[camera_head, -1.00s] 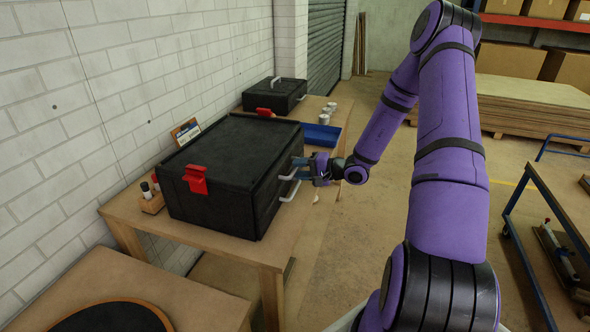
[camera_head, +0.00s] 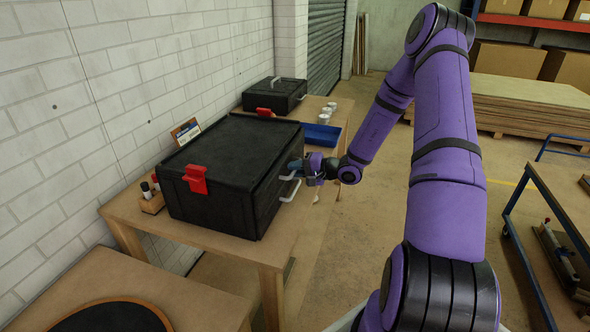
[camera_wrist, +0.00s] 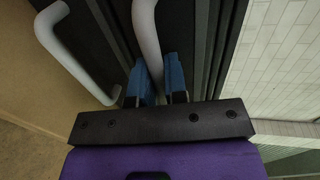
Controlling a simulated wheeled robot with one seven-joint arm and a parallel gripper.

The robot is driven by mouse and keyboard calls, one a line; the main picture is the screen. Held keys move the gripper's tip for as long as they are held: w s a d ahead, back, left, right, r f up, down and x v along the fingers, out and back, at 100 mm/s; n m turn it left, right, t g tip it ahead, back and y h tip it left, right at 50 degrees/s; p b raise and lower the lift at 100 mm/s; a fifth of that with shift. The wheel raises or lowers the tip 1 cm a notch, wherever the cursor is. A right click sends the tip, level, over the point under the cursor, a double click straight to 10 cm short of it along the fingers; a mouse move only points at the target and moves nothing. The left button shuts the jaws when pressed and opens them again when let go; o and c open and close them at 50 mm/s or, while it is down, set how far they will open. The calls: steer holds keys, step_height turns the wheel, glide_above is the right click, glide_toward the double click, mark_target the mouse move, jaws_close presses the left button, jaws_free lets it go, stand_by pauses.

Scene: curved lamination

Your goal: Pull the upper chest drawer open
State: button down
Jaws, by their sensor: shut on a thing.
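The black chest (camera_head: 225,165) stands on a wooden table, with its drawer front facing right. Its drawers look shut. A white lower handle (camera_head: 289,189) sticks out of the front and also shows at the left of the wrist view (camera_wrist: 72,52). My gripper (camera_head: 297,166) is at the chest's front, above the lower handle. In the wrist view its blue fingers (camera_wrist: 157,80) are shut on the white upper handle (camera_wrist: 147,35), one on each side of it. In the head view the fingers largely hide the upper handle.
A blue tray (camera_head: 321,134), white cups (camera_head: 326,115) and a second black case (camera_head: 274,95) stand farther back on the tables. The floor (camera_head: 335,240) to the right of the chest is clear.

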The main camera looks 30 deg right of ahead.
steer(key=f+v, duration=0.1)
steer(key=v, duration=0.8)
steer(key=f+v, duration=0.2)
steer(key=v, duration=0.7)
steer(key=shift+s+d+f, duration=0.2)
steer(key=shift+s+d, duration=0.15)
steer(key=shift+s, duration=0.2)
steer(key=c, duration=1.2)
jaws_free()
steer(key=shift+o, duration=0.2)
steer(key=v, duration=1)
steer(key=shift+s+d, duration=0.25)
steer(key=shift+s, duration=0.05)
steer(key=shift+r, duration=0.1)
